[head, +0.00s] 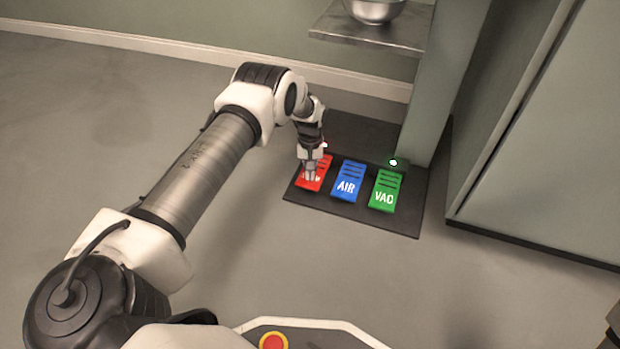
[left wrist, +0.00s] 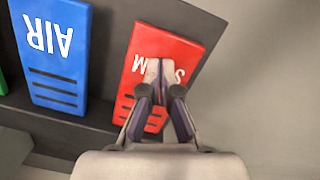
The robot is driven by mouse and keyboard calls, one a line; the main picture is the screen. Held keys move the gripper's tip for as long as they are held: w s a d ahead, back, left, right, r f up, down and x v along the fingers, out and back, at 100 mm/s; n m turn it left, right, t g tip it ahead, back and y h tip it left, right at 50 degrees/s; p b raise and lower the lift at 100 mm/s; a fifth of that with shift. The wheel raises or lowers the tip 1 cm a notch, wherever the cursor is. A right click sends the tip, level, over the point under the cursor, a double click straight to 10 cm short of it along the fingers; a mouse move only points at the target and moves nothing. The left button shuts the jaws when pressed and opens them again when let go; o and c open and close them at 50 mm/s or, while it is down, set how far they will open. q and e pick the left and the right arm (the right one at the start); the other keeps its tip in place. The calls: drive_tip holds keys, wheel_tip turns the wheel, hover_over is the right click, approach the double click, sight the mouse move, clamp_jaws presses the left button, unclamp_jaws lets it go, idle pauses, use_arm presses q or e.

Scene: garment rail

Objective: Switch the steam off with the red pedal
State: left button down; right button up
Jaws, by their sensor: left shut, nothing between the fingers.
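The red pedal (head: 322,172) is the leftmost of three pedals on a dark base plate on the floor. My left gripper (head: 310,178) reaches down over it from above, shut and empty, covering part of its lettering. In the left wrist view the shut fingertips (left wrist: 160,72) overlap the middle of the red pedal (left wrist: 187,48); whether they touch or press it I cannot tell. A small pale-red light (head: 324,145) shows behind the red pedal.
A green light (head: 393,162) glows behind the green pedal. A grey post and a shelf (head: 370,35) with a metal bowl (head: 374,9) rise behind. Open floor lies left.

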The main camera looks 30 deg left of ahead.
use_arm(q)
drive_tip(key=shift+f, duration=0.75)
drive_tip(key=shift+w+a+r, duration=0.25)
drive_tip(key=shift+w+a, duration=0.15)
drive_tip(key=shift+w, duration=0.25)
drive_tip(key=shift+w+a+r, duration=0.25)
drive_tip(key=shift+w+a, duration=0.15)
drive_tip(key=shift+w, duration=0.2)
drive_tip(key=shift+r, duration=0.1)
wheel_tip(320, 180, up, 12)
drive_tip(key=w, duration=0.1)
drive_tip(key=shift+a, duration=0.25)
